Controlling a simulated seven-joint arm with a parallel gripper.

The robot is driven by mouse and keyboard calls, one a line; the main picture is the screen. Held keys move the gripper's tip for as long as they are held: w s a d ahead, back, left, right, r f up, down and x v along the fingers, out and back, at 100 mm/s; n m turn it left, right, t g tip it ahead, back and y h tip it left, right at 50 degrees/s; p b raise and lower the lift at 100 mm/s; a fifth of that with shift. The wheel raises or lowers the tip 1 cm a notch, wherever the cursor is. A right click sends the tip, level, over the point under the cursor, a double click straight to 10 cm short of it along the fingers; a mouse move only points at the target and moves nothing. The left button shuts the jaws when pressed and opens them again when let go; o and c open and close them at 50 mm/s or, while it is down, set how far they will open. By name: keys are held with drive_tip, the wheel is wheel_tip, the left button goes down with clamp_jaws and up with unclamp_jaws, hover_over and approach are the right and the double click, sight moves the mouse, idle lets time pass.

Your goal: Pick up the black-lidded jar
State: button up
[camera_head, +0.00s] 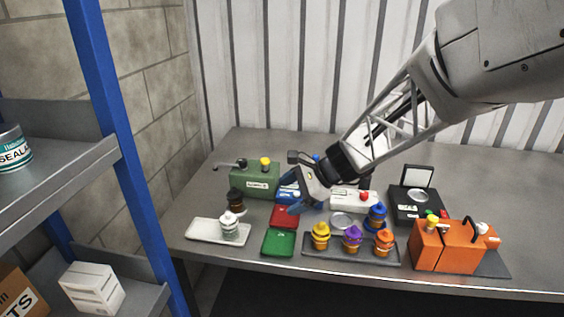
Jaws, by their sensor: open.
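The black-lidded jar (236,200) is a small brown jar with a black top. It stands upright at the left of the bench, just behind the white-lidded jar (229,226) and in front of the green box. My gripper (290,201) is over the middle of the bench, to the right of the black-lidded jar and apart from it. The lower part of the black-lidded jar is partly hidden by the white-lidded jar.
A white tray (204,236) bears the white-lidded jar. A green box (254,183) stands behind. Red (285,216) and green (278,243) trays lie centrally. A dark tray (312,251) bears jars with yellow, purple and orange lids. An orange box (449,247) stands right. A blue-post shelf (117,120) flanks the left.

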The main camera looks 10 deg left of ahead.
sight(241, 195)
drive_tip(key=w+a+f+m+y, duration=0.1)
drive_tip(key=w+a+f+m, duration=0.1)
drive_tip(key=w+a+f, duration=0.1)
drive_tip(key=w+a+f+m+y, duration=0.1)
drive_tip(key=w+a+f+m, duration=0.1)
drive_tip(key=w+a+f, duration=0.1)
drive_tip(key=w+a+f+m+y, duration=0.1)
drive_tip(key=w+a+f+m, duration=0.1)
drive_tip(key=w+a, duration=0.2)
drive_tip(key=shift+w+a+f+m+t+y, duration=0.15)
drive_tip(key=shift+a+f+t, duration=0.05)
drive_tip(key=shift+a, duration=0.45)
drive_tip(key=shift+w+a+f+m+t+y, duration=0.15)
drive_tip(key=shift+a+f+t, duration=0.05)
drive_tip(key=shift+a, duration=0.4)
drive_tip(key=shift+x, duration=1.3)
drive_tip(key=shift+x, duration=2.6)
drive_tip(key=shift+w+f, duration=0.1)
drive_tip(key=shift+f, duration=0.05)
drive_tip(key=c, duration=1.1)
